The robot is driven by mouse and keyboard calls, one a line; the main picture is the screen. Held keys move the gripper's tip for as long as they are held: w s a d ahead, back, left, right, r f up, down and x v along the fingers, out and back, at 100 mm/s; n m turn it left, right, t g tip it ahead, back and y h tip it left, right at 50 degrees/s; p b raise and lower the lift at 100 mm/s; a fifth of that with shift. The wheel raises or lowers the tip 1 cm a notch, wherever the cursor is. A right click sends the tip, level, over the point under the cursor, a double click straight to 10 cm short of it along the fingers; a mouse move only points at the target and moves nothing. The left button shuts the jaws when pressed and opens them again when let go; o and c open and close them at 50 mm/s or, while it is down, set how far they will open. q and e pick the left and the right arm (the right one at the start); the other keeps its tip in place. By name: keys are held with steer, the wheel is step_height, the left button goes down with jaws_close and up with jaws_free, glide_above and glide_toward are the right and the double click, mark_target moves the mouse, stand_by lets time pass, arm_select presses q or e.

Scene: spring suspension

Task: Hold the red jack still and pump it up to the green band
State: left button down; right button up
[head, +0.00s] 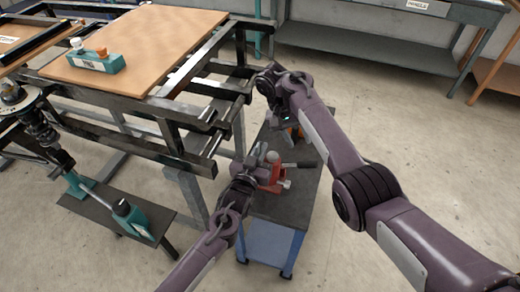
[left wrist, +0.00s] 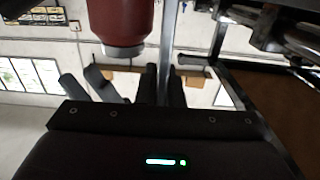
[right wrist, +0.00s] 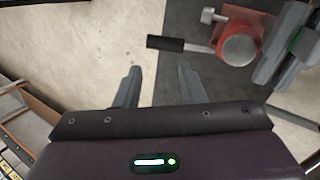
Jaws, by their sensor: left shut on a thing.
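The red jack (head: 273,176) stands on the dark top of a small blue cart. My left gripper (head: 248,172) is at the jack's left side and shut on it. A red cylinder with a pale end, seemingly part of the jack (left wrist: 121,22), fills the upper left wrist view. In the right wrist view the jack (right wrist: 240,42) is at the top right, with a black-gripped handle (right wrist: 166,43) pointing left. My right gripper (right wrist: 158,85) is open and empty, below the handle in that picture and apart from it. I cannot make out a green band on the jack.
The cart top (head: 285,212) is narrow. A black steel frame (head: 190,125) with a wooden board (head: 135,45) stands left of it. A spring strut (head: 42,130) hangs at far left. A workbench (head: 370,55) stands behind. Open floor lies to the right.

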steer(key=shift+c, duration=0.5)
steer(key=shift+c, duration=1.2)
steer(key=m, duration=0.1)
steer(key=m+y, duration=0.1)
steer(key=m, duration=0.1)
steer(key=shift+a+f+y, duration=0.2)
steer(key=shift+y, duration=0.1)
jaws_close()
steer(key=d+m+y, duration=0.2)
steer(key=m, duration=0.2)
steer(key=s+d+m+t+y, duration=0.1)
steer(key=d+m+y, duration=0.1)
steer(key=m, duration=0.3)
steer(key=d+m+y, duration=0.1)
steer(key=d+m, duration=0.2)
steer(key=m, duration=0.1)
steer(key=shift+s+d+f+m+t+y, duration=0.1)
steer(key=shift+s+d+m+t+y, duration=0.2)
steer(key=shift+s+m+t+y, duration=0.1)
steer(key=shift+s+d+m, duration=0.1)
steer(key=shift+d+m, duration=0.3)
steer(key=shift+d, duration=0.05)
steer(key=shift+f, duration=0.1)
